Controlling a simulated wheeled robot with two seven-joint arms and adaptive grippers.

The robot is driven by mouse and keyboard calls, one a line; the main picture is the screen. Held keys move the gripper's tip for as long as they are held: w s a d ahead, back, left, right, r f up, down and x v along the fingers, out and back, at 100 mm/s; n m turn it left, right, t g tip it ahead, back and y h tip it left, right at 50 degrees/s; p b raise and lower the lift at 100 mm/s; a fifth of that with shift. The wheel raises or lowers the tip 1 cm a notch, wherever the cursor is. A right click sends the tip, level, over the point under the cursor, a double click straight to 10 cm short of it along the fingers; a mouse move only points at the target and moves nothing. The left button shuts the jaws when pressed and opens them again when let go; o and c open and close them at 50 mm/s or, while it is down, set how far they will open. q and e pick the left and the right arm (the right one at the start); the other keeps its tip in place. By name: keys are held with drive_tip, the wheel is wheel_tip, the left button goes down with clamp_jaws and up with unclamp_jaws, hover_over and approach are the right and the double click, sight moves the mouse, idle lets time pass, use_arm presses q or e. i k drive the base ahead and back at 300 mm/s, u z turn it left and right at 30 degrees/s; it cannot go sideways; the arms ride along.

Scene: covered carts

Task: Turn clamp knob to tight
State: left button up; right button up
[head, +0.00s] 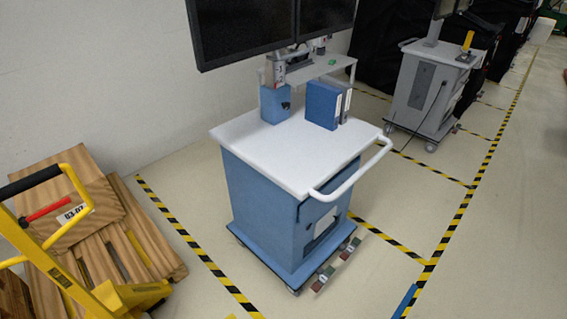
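A blue cart (262,205) with a white top (268,152) and a white push handle (352,180) stands in the middle of the head view. At the back of its top is a metal post (275,72) with bracket parts under two dark monitors (235,30). A blue block (275,103) with a small dark mark stands below the post. I cannot make out for sure which part is the clamp knob, or how it is turned; the parts are small. Neither of my grippers is in view.
Blue and white binders (325,105) stand on the cart top. A yellow pallet jack (95,275) and wooden pallets (115,225) are at left. A grey cart (425,90) stands at the back right. Floor with striped tape is clear right of the blue cart.

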sight(286, 105)
drive_tip(key=u, duration=0.1)
drive_tip(key=k, duration=0.35)
drive_tip(key=z, duration=1.5)
drive_tip(key=i, duration=1)
drive_tip(key=u, duration=0.9)
drive_tip(key=i, duration=0.7)
drive_tip(key=u, duration=1.1)
drive_tip(key=i, duration=0.2)
drive_tip(key=u, duration=0.15)
